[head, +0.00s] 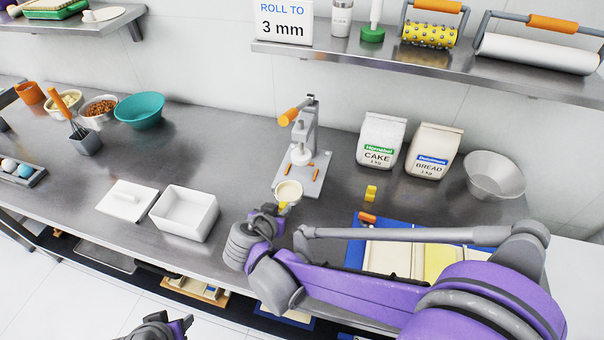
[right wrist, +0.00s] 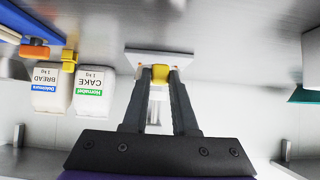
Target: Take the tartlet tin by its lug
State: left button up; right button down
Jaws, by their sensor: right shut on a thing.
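The tartlet tin (head: 289,190) is a small round cream cup with a yellow lug (head: 283,206) on its near side. It is in front of the press, by the near edge of the press's base in the head view. My right gripper (head: 281,211) is shut on the yellow lug. In the right wrist view the lug (right wrist: 160,74) sits between the two fingertips. I cannot tell whether the tin touches the surface below it. My left gripper (head: 166,326) is at the bottom edge, away from the counter items, and its jaws are unclear.
The press (head: 303,150) with an orange handle stands just behind the tin. A yellow block (head: 370,193), flour bags (head: 381,143) and a grey bowl (head: 494,176) are to the right. A white box (head: 184,214) and its lid (head: 127,202) are left. Counter between box and press is clear.

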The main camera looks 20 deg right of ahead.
jog(key=shift+r, duration=0.15)
jog(key=shift+r+p, duration=0.8)
jog(key=shift+r, duration=0.3)
jog(key=shift+s, duration=0.1)
